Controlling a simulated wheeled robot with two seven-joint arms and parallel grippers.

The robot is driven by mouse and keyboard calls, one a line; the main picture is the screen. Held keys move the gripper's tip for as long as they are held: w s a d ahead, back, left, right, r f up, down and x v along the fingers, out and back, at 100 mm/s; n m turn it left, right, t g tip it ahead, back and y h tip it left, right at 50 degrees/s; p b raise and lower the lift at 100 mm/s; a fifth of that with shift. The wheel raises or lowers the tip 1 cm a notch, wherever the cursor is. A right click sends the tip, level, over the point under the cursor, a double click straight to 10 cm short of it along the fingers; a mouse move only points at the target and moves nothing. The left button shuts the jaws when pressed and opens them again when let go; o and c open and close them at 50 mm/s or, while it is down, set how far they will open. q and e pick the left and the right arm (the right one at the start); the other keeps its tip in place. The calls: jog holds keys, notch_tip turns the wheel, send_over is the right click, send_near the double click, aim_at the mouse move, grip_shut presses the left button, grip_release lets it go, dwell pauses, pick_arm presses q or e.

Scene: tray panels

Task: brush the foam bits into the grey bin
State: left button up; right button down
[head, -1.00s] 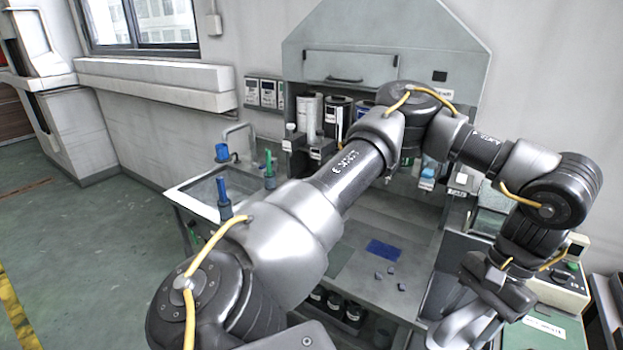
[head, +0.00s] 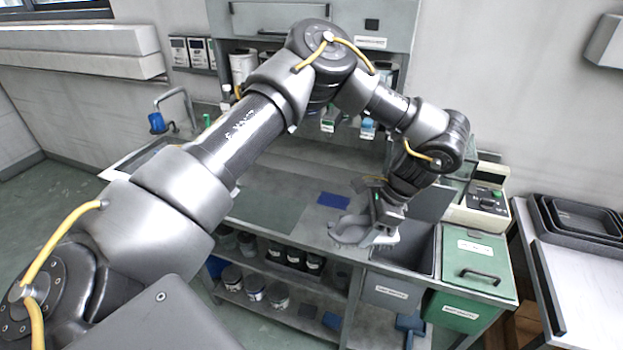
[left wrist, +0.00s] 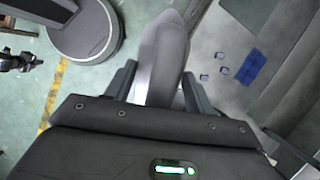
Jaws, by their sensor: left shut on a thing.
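My left gripper (head: 384,206) is shut on a light grey brush (head: 352,231), held low by the bench's front edge, left of the grey bin. Its fingers (left wrist: 157,88) also show around the grey brush in the left wrist view (left wrist: 162,55). Several small blue-grey foam bits (left wrist: 222,70) lie on the grey bench top beside a blue cloth-like patch (left wrist: 250,66); in the head view the brush and gripper seem to hide them. The open grey bin (head: 392,291) sits in the bench, with a label on its front. A dark part of mine, possibly my right gripper (left wrist: 22,61), shows small in the left wrist view.
A green lidded bin (head: 470,275) stands right of the grey bin. The blue patch (head: 333,201) lies behind the brush. Jars (head: 255,289) fill the shelf below. Black trays (head: 580,222) lie on a side table at the right.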

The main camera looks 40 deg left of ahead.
pick_arm(q)
jog(key=w+a+f+m+t+h+p, duration=0.1)
jog(key=w+a+f+m+t+p, duration=0.1)
jog(key=a+m, duration=0.8)
jog(key=w+a+f+m+t+h+p, duration=0.1)
jog(key=w+a+f+m+t+p, duration=0.1)
jog(key=w+a+m, duration=0.4)
jog(key=a+f+m+t, duration=0.1)
jog(key=a+m+t, duration=0.1)
jog(key=a+m, duration=0.3)
jog(key=shift+w+a+f+m+t+p, duration=0.2)
jog(key=shift+w+a+m+t+p, duration=0.15)
jog(key=shift+a, duration=0.65)
jog(key=shift+f, duration=0.1)
notch_tip(320, 180, down, 8)
jog(key=b, duration=0.7)
jog(key=shift+f, duration=0.25)
jog(key=shift+f+b, duration=0.4)
jog(key=shift+b, duration=0.15)
jog(key=shift+r, duration=0.1)
